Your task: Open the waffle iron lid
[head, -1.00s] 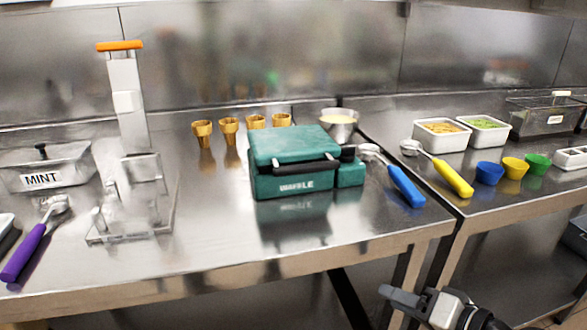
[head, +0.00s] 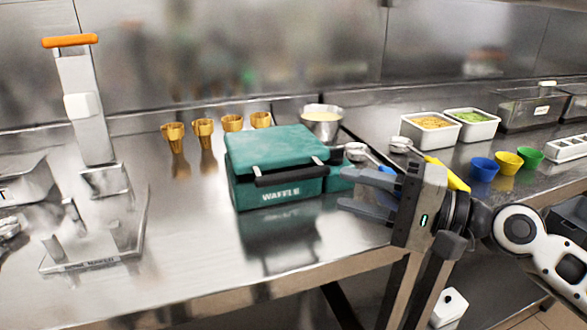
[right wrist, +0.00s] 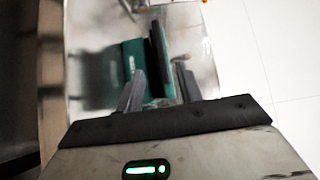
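The teal waffle iron (head: 280,192) sits on the steel table in the middle of the head view. Its lid (head: 272,146) is down, and a black handle (head: 288,178) runs along its front edge. My right gripper (head: 348,190) is just right of the waffle iron's front, apart from the handle, with its fingers pointing left. The fingers are spread with nothing between them. In the right wrist view the teal body (right wrist: 132,62) and a dark bar, likely the handle (right wrist: 158,52), lie beyond the open fingers. My left gripper is not in view.
A metal bowl (head: 322,124) stands behind the waffle iron, with several golden cones (head: 203,130) behind left. A blue-handled scoop is partly hidden behind my right gripper. The table front is clear.

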